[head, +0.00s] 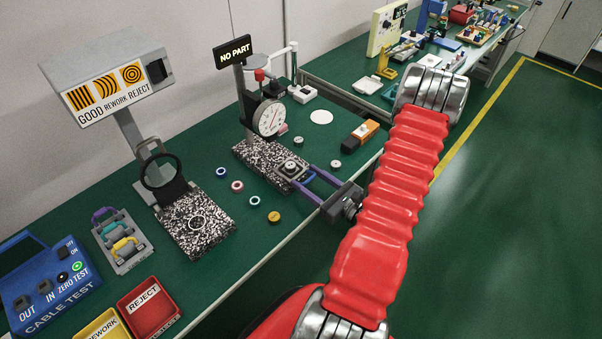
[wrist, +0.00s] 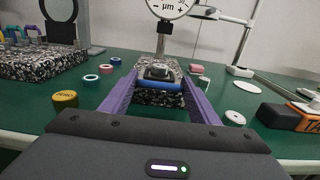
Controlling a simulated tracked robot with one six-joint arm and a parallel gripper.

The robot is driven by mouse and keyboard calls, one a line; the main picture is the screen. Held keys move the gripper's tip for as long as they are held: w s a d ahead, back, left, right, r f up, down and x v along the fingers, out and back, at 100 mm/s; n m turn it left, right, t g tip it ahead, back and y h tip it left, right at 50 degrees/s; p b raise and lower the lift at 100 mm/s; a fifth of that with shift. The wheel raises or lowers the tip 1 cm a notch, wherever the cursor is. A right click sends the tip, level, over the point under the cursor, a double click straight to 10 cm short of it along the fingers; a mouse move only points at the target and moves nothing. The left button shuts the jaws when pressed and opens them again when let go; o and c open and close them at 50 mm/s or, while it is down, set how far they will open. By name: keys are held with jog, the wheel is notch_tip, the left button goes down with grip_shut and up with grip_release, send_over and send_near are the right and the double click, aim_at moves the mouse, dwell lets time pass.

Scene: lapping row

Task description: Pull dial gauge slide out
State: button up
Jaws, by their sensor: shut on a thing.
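The dial gauge (head: 270,118) stands on a speckled granite base (head: 252,153) under a lit "NO PART" sign (head: 233,52). Its round white face also shows at the top of the wrist view (wrist: 168,7). The slide (head: 292,167) is a small grey plate at the right end of the base, with a dark round piece on it. In the wrist view the slide (wrist: 160,74) has a blue front edge. My gripper (head: 295,175) is shut on the slide, with its purple fingers along the slide's two sides. How far the slide projects from the base is hard to tell.
Several small rings and discs lie around the base, including a yellow one (head: 273,216). An orange and black block (head: 366,132) lies to the right. A granite plate with a ring viewer (head: 197,224) stands left. The bench's front edge runs below my gripper.

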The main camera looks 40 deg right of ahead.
jog(key=shift+s+d, duration=0.3)
jog(key=shift+s, duration=0.25)
jog(key=o, duration=1.2)
jog(key=shift+o, duration=0.2)
jog(key=shift+a, duration=0.15)
jog(key=s, duration=1.3)
jog(key=shift+s+d, duration=0.2)
jog(key=shift+s, duration=0.2)
jog(key=shift+f, duration=0.15)
